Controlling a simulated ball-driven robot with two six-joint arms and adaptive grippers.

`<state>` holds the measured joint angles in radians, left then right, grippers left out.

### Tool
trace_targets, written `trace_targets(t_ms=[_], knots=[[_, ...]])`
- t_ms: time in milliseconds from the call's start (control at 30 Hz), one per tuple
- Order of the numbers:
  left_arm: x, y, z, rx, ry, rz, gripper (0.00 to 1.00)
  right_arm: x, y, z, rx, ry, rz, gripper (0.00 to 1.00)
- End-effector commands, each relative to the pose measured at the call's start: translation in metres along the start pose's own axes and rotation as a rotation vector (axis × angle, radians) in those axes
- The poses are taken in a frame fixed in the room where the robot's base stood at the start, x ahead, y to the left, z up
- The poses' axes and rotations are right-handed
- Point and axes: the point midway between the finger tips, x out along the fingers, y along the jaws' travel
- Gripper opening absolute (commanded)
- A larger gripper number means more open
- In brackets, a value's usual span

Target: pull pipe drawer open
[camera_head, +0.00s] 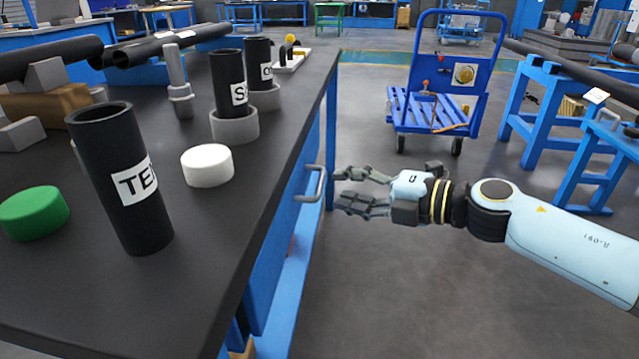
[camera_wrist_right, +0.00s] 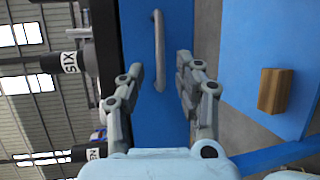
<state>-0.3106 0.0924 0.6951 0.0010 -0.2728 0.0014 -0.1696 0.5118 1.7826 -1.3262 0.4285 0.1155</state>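The drawer (camera_wrist_right: 172,112) is a blue front under the black bench top, and it looks shut. Its grey bar handle (camera_head: 320,184) sticks out from the bench side; in the right wrist view the handle (camera_wrist_right: 159,50) lies ahead, between the lines of my two fingers. My right gripper (camera_head: 338,190) is open and empty, its fingers pointing at the handle from the right with a small gap. In the right wrist view its fingers (camera_wrist_right: 160,75) stand apart on either side of the handle's near end. I cannot tell whether they touch it. My left gripper is not in view.
The black bench top (camera_head: 225,235) carries a tilted black pipe (camera_head: 110,160), more upright pipes in grey rings, a white cap (camera_head: 207,165) and a green cap (camera_head: 34,212). A blue cart (camera_head: 435,100) stands behind my right arm.

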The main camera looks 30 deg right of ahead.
Motion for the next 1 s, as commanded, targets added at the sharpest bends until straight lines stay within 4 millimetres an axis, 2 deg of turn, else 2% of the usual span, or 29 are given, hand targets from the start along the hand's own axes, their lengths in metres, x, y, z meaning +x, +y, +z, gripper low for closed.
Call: trace_targets(t_ms=[100, 300, 667, 933, 1000], knots=[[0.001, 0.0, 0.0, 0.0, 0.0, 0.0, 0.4, 0.025, 0.001, 0.0, 0.003, -0.003, 0.005, 0.34], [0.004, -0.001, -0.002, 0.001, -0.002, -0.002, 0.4, 0.051, -0.001, 0.0, 0.002, -0.001, 0.002, 0.34], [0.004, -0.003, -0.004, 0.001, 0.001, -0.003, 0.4, 0.058, -0.001, 0.0, 0.001, 0.0, -0.001, 0.34], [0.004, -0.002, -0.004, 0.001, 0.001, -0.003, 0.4, 0.058, -0.001, 0.0, 0.001, 0.0, -0.001, 0.02], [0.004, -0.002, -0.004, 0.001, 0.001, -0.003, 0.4, 0.058, 0.0, 0.0, 0.001, 0.0, -0.001, 0.0]])
